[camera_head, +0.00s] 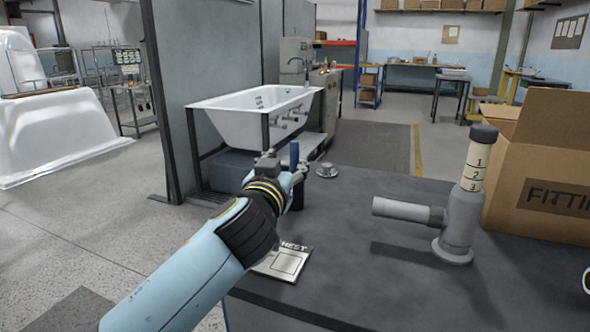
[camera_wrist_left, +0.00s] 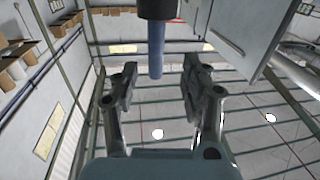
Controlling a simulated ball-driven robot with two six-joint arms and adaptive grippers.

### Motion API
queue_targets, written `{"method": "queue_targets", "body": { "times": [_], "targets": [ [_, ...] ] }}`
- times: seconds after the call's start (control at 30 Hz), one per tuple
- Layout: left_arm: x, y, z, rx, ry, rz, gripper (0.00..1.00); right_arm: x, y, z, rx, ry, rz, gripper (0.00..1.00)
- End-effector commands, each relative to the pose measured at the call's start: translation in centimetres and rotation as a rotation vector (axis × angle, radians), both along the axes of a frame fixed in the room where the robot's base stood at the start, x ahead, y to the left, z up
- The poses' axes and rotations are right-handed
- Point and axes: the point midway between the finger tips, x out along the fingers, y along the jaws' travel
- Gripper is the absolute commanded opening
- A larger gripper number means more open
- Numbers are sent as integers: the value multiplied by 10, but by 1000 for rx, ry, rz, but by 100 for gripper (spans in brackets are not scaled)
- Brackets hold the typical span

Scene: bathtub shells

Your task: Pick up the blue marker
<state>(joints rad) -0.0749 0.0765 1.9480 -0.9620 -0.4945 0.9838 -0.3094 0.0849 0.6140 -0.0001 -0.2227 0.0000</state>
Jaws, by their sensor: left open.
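The blue marker (camera_head: 294,155) stands upright near the back left edge of the dark table, its lower end in a black holder or base (camera_head: 298,196). My left gripper (camera_head: 283,163) is open and close beside it, partly covering it. In the left wrist view, which is turned over, the blue marker (camera_wrist_left: 156,52) shows in the gap between the two open fingers of my left gripper (camera_wrist_left: 160,80). I cannot tell how deep between them it is. No contact shows. My right gripper is not in view.
The table's front middle is clear. A white bathtub (camera_head: 250,110) stands behind.

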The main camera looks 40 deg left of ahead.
Motion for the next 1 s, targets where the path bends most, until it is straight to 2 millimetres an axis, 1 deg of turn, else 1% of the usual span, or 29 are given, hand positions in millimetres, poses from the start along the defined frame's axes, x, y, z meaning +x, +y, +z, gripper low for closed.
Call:
{"method": "queue_targets", "body": {
  "times": [0.07,0.2,0.33,0.43,0.67,1.0],
  "targets": [
    [6,2,1,0,0,0,46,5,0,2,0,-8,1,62],
    [27,6,4,1,-1,1,46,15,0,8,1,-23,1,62],
    [45,13,3,2,1,1,46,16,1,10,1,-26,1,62],
    [51,15,2,0,1,1,46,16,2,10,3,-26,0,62],
    [52,16,1,0,1,0,46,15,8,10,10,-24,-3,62],
    [52,16,1,0,1,0,2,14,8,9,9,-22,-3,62]
  ]
}}
